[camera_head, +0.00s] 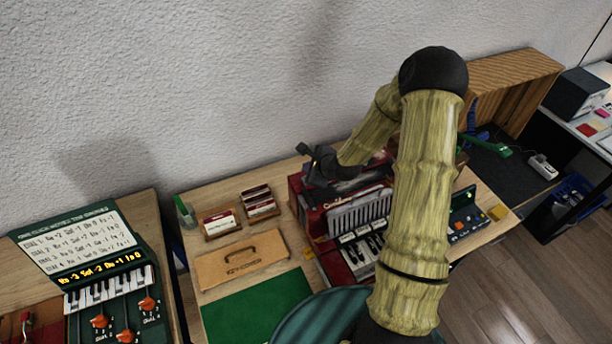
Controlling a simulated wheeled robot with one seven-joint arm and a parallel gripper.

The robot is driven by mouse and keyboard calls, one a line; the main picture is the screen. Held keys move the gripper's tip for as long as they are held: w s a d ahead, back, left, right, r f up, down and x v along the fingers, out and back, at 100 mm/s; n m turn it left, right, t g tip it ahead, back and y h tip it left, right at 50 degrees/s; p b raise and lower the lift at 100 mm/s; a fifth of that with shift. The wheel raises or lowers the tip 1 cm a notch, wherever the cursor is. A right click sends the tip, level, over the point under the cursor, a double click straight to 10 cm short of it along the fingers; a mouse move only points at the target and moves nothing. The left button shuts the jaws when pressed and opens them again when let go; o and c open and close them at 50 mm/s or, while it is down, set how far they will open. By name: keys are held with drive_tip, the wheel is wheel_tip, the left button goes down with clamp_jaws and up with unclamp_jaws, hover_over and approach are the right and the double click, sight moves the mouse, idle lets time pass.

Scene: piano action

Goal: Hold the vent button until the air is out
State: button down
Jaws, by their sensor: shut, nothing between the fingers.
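A red accordion (340,218) with a grille and piano keys stands on the wooden table, right of the middle of the head view. My gripper (308,160) is dark and is over the top left end of the accordion. Its fingers are shut and empty. I cannot tell whether the fingertips touch the accordion. I cannot make out the vent button; my gripper and arm cover part of the accordion's top and right side.
A wooden keycover (240,262), a green mat (258,308) and card boxes (222,224) lie left of the accordion. A small keyboard with a lettered board (78,240) stands on the left table.

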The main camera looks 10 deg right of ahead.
drive_tip(key=shift+r+p, duration=0.9)
drive_tip(key=shift+r, duration=0.45)
drive_tip(key=s+r+n+g+h, duration=0.1)
drive_tip(key=s+r+n+g, duration=0.2)
drive_tip(key=s+r+n, duration=0.4)
drive_tip(key=s+r+n+g+h, duration=0.2)
drive_tip(key=s+r+n, duration=0.5)
drive_tip(key=s+n, duration=0.8)
drive_tip(key=shift+s+a+g+h+b, duration=0.3)
drive_tip(key=shift+s+g+b, duration=0.1)
drive_tip(key=shift+s, duration=0.7)
drive_tip(key=shift+d+r, duration=0.1)
drive_tip(key=shift+a, duration=0.2)
